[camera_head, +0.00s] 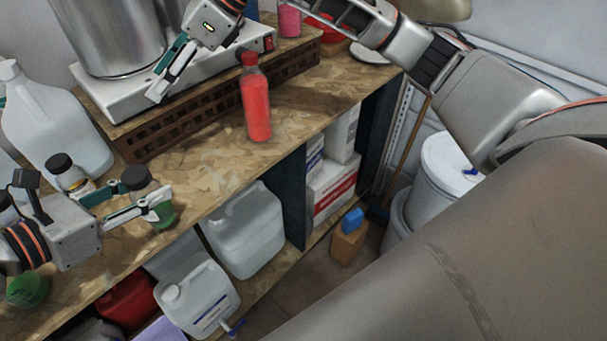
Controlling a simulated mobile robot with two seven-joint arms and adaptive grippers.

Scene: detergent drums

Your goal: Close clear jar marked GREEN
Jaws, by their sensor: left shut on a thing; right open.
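A small jar with a dark cap (135,177) and green contents (165,217) stands near the front edge of the wooden bench, tilted in the picture by the camera angle. No marking on it is readable. My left gripper (150,205) is shut on the jar, its fingers crossing the body below the cap and hiding part of it. How tightly the cap sits cannot be told. My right gripper (165,75) is open and empty, in front of the steel pot and above the white appliance, apart from the jar.
A red bottle (256,105) stands on the bench (215,160) to the right. A white jug (55,125), a small dark-capped bottle (68,174) and a round green object (27,289) are at left. A steel pot (110,35) stands on the white appliance (115,101). Bare bench lies between jar and red bottle.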

